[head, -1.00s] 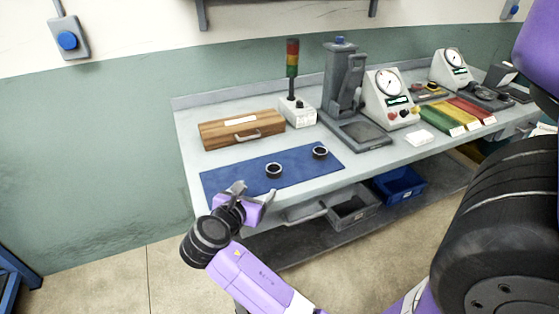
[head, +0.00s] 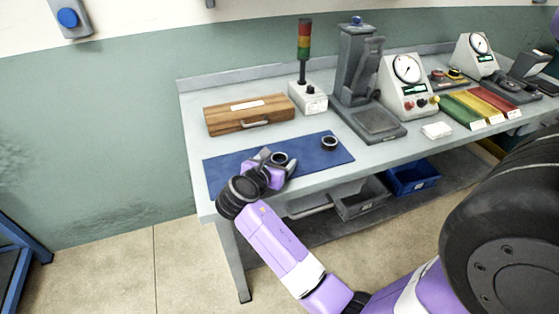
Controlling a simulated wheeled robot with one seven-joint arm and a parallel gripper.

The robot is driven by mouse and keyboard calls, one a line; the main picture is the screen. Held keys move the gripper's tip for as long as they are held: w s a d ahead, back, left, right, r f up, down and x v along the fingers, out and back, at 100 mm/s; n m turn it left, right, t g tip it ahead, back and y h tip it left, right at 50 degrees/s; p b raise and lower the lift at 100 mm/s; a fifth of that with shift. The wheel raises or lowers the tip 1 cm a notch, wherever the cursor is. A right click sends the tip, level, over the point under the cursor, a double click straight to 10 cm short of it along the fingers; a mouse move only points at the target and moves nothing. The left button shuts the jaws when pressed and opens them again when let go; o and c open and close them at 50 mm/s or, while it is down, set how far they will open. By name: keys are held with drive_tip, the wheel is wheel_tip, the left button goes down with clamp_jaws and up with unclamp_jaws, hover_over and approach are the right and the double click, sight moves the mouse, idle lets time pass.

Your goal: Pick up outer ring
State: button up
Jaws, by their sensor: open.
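Two dark rings lie on the blue mat (head: 222,178) on the bench. One ring (head: 279,158) is at the mat's middle, right by my gripper. The other ring (head: 329,143) lies apart, toward the mat's right end. I cannot tell from their looks here which one is the outer ring. My gripper (head: 272,160) is open, over the front of the mat, its fingers pointing toward the middle ring. The fingers partly overlap that ring's edge in the picture; I cannot tell whether they touch it.
A wooden case (head: 248,115) stands behind the mat. A signal tower (head: 305,60), a grey press (head: 362,85) and a dial gauge unit (head: 407,85) stand behind and to the right. Bins, including a blue bin (head: 413,178), are on the lower shelf. The mat's left part is clear.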

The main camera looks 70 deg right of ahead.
drive_tip(key=shift+d, duration=0.1)
drive_tip(key=shift+c, duration=0.4)
drive_tip(key=c, duration=1.4)
drive_tip(key=shift+c, duration=0.4)
drive_tip(key=shift+r, duration=0.15)
